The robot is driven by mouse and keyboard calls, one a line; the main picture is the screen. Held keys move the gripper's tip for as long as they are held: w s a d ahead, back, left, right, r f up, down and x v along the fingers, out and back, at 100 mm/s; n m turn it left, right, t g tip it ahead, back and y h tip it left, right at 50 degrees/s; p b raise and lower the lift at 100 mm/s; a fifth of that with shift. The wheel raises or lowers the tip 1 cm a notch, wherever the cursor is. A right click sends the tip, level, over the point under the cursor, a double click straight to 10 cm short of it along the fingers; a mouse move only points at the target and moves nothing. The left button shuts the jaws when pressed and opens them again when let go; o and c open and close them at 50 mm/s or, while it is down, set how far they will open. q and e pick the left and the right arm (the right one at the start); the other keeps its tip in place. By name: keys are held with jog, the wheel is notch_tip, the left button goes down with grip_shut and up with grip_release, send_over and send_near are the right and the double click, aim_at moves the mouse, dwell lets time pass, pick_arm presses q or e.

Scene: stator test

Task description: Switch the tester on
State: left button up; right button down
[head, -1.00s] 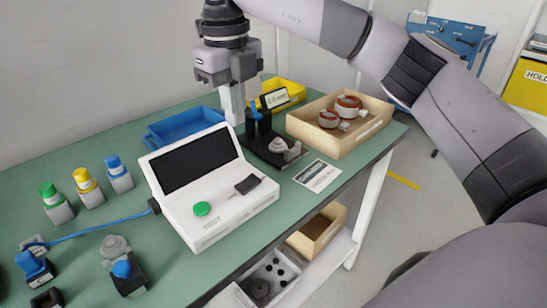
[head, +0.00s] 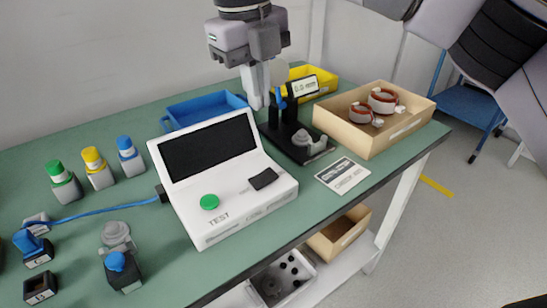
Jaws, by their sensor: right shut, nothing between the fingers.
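The white tester (head: 226,180) stands on the green bench with a dark, blank screen (head: 207,150), a green button (head: 209,202) above the word TEST, and a black rocker switch (head: 263,179) at its right. My right gripper (head: 256,105) points down behind the tester's upper right corner, its fingers together and empty. It is beside the black gauge stand and apart from the switch. My left gripper is not in view.
A black gauge stand (head: 292,135) and a wooden box (head: 373,143) with copper stators are to the right. A blue tray (head: 204,109) is behind. Several colour-capped bottles and a blue cable (head: 105,211) lie left. A printed card (head: 342,175) is in front.

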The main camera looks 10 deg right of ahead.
aim_at(270, 173)
jog(key=f, duration=0.4)
jog(key=d+f, duration=0.1)
jog(key=f, duration=0.4)
jog(key=f+b, duration=0.1)
jog(key=f, duration=0.4)
jog(key=shift+w+d, duration=0.35)
jog(key=shift+d+f+y+b, duration=0.15)
jog(key=shift+f+y+b, duration=0.15)
jog(key=shift+f+b, duration=0.1)
jog(key=shift+r, duration=0.1)
